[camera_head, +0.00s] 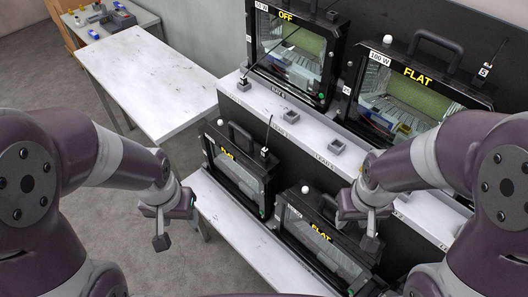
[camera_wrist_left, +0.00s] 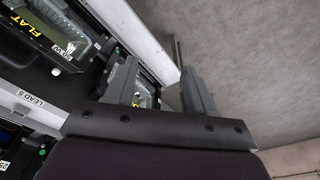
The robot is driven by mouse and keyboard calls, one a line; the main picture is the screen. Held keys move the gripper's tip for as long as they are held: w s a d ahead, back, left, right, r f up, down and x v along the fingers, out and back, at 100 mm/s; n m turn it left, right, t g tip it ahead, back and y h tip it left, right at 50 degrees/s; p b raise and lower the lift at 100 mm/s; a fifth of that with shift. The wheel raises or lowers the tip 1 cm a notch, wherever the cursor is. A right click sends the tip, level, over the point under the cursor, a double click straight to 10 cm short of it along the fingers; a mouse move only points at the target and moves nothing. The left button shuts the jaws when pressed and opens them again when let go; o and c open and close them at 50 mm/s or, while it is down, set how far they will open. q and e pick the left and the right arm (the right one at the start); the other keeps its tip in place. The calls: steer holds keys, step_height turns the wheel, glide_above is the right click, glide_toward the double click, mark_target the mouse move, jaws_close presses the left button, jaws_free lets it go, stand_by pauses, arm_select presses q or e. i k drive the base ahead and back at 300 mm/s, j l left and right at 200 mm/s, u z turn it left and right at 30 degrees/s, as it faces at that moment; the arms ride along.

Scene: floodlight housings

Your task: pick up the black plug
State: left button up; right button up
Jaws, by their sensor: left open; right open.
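Several small dark plug-like pieces with thin cables or rods show in the head view. One (camera_head: 244,84) is at the left end of the upper shelf. Another (camera_head: 265,153) is by the lower left floodlight, and a third (camera_head: 486,69) is at the upper right floodlight. I cannot tell which is the black plug. My left gripper (camera_head: 160,240) hangs open and empty left of the lower shelf; its spread fingers (camera_wrist_left: 158,88) show in the left wrist view. My right gripper (camera_head: 369,242) is open over the lower right floodlight, apart from these pieces.
Floodlight housings marked OFF (camera_head: 289,50) and FLAT (camera_head: 420,95) stand on the upper shelf (camera_head: 310,130). Two more marked FLAT (camera_head: 240,165) (camera_head: 322,235) stand on the lower shelf (camera_head: 235,225). Small grey sockets (camera_head: 291,116) line the upper shelf. A white table (camera_head: 150,85) at left is clear.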

mark_target(265, 153)
steer(key=i+j+z, duration=0.1)
steer(key=i+j, duration=0.3)
steer(key=i+j+z, duration=0.15)
steer(key=i+j, duration=0.25)
steer(key=i+j+z, duration=0.1)
steer(key=i+j, duration=0.25)
steer(key=j, duration=0.25)
steer(key=z, duration=1.7)
